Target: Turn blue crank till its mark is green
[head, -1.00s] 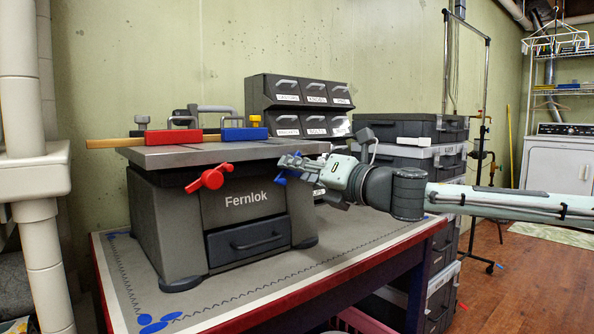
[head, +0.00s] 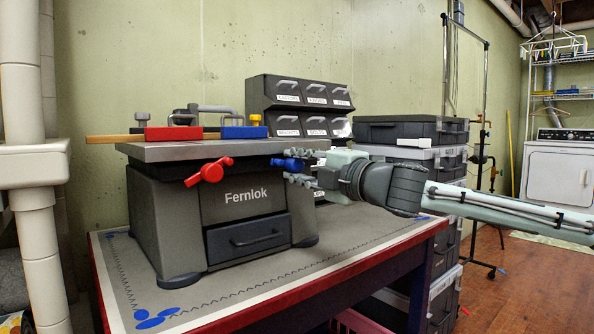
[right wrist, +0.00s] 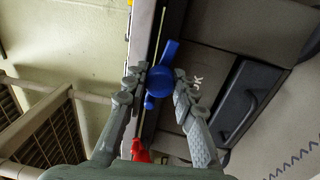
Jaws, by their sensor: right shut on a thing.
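The blue crank (head: 290,164) is on the front right of the grey Fernlok machine (head: 160,222), just under its top plate. My right gripper (head: 292,166) reaches in from the right and is shut on the crank, one finger above and one below. In the right wrist view, the crank's round hub and arm (right wrist: 158,82) sit between the fingers of my right gripper (right wrist: 160,86). I cannot make out the crank's mark or its colour. A red crank (head: 208,173) is further left on the same front. My left gripper is not in view.
The machine stands on a red-edged workbench (head: 270,282) with a grey mat. A red block (head: 173,134) and a blue block (head: 245,132) sit on its top plate. A bin rack (head: 300,105) and stacked cases (head: 412,130) stand behind. The mat's front is clear.

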